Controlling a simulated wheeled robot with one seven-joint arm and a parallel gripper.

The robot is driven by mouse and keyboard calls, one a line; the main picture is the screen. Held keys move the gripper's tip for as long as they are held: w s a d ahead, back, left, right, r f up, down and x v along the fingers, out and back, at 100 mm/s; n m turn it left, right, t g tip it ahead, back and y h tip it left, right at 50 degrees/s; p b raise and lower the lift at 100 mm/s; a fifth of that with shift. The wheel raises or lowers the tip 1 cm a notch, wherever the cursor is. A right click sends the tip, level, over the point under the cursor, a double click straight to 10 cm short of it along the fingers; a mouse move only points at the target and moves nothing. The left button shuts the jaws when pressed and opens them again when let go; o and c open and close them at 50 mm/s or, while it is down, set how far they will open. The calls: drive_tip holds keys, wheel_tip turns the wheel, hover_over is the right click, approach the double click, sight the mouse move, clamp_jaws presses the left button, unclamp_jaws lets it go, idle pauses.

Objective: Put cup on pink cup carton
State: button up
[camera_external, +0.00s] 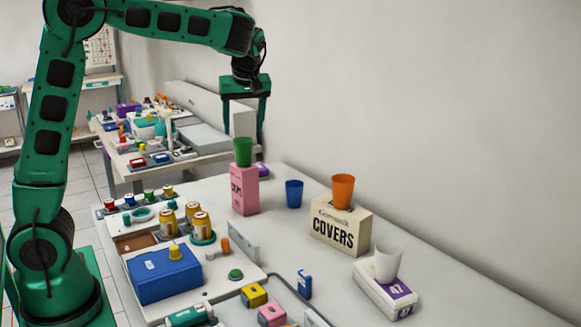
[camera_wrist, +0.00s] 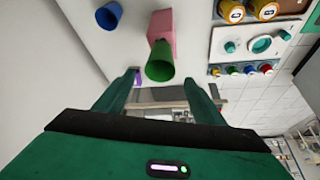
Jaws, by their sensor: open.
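The pink cup carton (camera_external: 244,192) stands upright on the table, and its pink side also shows in the wrist view (camera_wrist: 163,25). A green cup (camera_external: 243,151) stands on top of the carton and shows in the wrist view (camera_wrist: 160,64) near the fingertips. A blue cup (camera_external: 294,193) stands on the bare table just right of the carton; the wrist view also shows it (camera_wrist: 109,15). My gripper (camera_external: 245,128) is open and empty, pointing down above the green cup's level. Both fingers show in the wrist view (camera_wrist: 159,82).
An orange cup (camera_external: 342,190) sits on the COVERS box (camera_external: 340,232). A whitish cup (camera_external: 388,261) sits on a white and purple box (camera_external: 378,293). Yellow cans (camera_external: 168,223) and a blue box (camera_external: 163,276) stand left. The wall is close on the right.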

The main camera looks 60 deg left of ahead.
drive_tip(key=shift+s+d+r, duration=0.1)
drive_tip(key=shift+d+r, duration=0.15)
drive_tip(key=shift+r, duration=0.4)
drive_tip(key=shift+d, duration=0.1)
drive_tip(key=s+d+f+m+h, duration=0.2)
drive_tip(key=s+d+f+m, duration=0.2)
drive_tip(key=s+d+m, duration=0.6)
drive_tip(key=s+d+f+m+h, duration=0.2)
drive_tip(key=s+d+f+m, duration=0.3)
drive_tip(key=s+d, duration=0.9)
drive_tip(key=s+f+m, duration=0.1)
drive_tip(key=s+m, duration=0.1)
drive_tip(key=s, duration=0.3)
drive_tip(key=s+f+m+g, duration=0.1)
drive_tip(key=s+m, duration=0.1)
drive_tip(key=s, duration=0.3)
drive_tip(key=s+f+m, duration=0.1)
drive_tip(key=s, duration=0.4)
drive_tip(key=shift+f+m+g, duration=0.3)
drive_tip(key=shift+f+m, duration=0.05)
drive_tip(key=shift+m, duration=0.05)
drive_tip(key=shift+w, duration=0.1)
